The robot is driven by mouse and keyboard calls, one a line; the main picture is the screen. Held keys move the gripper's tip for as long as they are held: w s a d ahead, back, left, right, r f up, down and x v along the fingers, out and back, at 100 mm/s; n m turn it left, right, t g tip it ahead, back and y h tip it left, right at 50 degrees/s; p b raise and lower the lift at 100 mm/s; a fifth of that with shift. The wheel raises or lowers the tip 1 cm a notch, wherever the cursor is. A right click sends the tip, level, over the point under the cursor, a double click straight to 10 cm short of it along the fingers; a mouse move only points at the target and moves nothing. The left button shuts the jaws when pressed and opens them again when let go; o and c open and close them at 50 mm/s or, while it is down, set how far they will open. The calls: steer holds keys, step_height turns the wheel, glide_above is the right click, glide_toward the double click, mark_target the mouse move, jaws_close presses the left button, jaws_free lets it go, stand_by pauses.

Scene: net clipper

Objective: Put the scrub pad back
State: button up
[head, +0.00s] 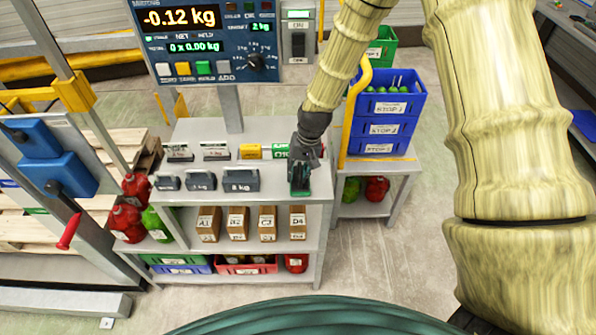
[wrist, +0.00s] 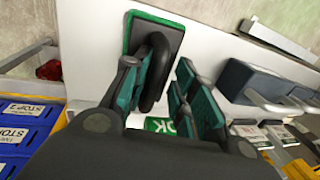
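The scrub pad, a dark flat block with a green edge and a black loop handle, lies on the light shelf top in the wrist view (wrist: 140,32). My gripper (wrist: 165,75) has its teal fingers on either side of the handle, with the handle between them. The left finger is close to the handle; a small gap seems to show at the right finger, so I see no clear grip. In the head view my gripper (head: 300,178) points down at the right front of the shelf top, and the pad there is mostly hidden by the fingers.
Dark weights (head: 241,181) stand left of my gripper. A green-and-white OK item (head: 281,151) and a yellow block (head: 250,152) lie behind. Blue STOP crates (head: 388,128) and a yellow post (head: 353,115) stand close on the right. Labelled boxes (head: 268,222) fill the lower shelf.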

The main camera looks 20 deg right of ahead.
steer(key=shift+d+r, duration=0.1)
stand_by(0.3)
step_height(320, 180, up, 12)
steer(key=d+b, duration=0.2)
steer(key=b, duration=0.2)
steer(key=shift+s, duration=0.35)
steer(key=shift+d, duration=0.1)
stand_by(2.3)
